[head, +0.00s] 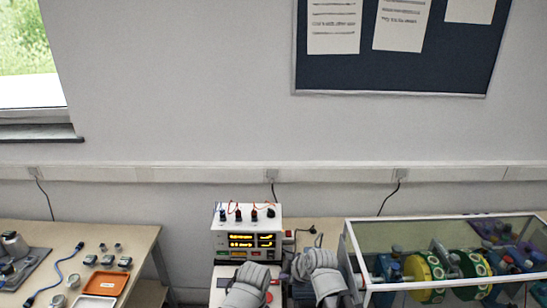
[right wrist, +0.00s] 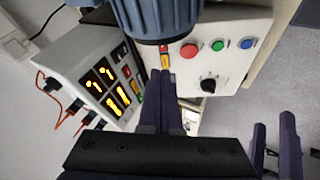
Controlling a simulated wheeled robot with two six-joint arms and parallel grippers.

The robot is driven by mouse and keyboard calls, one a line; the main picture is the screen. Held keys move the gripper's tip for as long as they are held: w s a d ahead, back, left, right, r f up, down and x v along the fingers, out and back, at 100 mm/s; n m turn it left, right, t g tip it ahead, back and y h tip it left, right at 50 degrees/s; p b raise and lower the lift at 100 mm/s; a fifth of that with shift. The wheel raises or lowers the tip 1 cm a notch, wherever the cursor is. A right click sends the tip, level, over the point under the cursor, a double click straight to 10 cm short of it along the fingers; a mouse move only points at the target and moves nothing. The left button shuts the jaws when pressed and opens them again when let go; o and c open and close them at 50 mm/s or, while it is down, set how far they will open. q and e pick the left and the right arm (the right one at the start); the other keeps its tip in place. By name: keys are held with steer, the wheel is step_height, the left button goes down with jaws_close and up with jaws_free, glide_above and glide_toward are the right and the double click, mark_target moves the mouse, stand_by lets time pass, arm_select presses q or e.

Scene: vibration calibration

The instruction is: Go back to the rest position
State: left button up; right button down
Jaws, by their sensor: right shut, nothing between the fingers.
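My right gripper (head: 318,242) is low in the middle of the head view, just right of the white meter unit and left of the glass case. In the right wrist view its dark fingers (right wrist: 166,102) are together with nothing between them, in front of a white control panel (right wrist: 230,60). My left arm's grey wrist (head: 250,287) is beside it, in front of the meter unit; its fingers are hidden in the head view. Two dark prongs at the lower right of the wrist view look like part of the other gripper, but I cannot tell its state.
The meter unit (head: 228,240) has lit yellow displays and wires on top. The control panel has red, green and blue buttons and a black knob. A framed clear case (head: 400,235) with green and yellow machinery is right. The left table holds an orange tray (head: 107,283), small parts and a blue cable.

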steer(key=s+d+f+m+g+h+b, duration=0.1)
steer(key=s+f+m+g+h, duration=0.1)
steer(key=s+m, duration=0.4)
steer(key=s+d+f+m+g+h, duration=0.1)
steer(key=s+f+m+g+h, duration=0.2)
steer(key=s+m, duration=0.3)
steer(key=shift+s+f+g+h+b, duration=0.35)
steer(key=shift+s+f+g, duration=0.4)
steer(key=shift+s, duration=0.95)
steer(key=shift+r, duration=0.1)
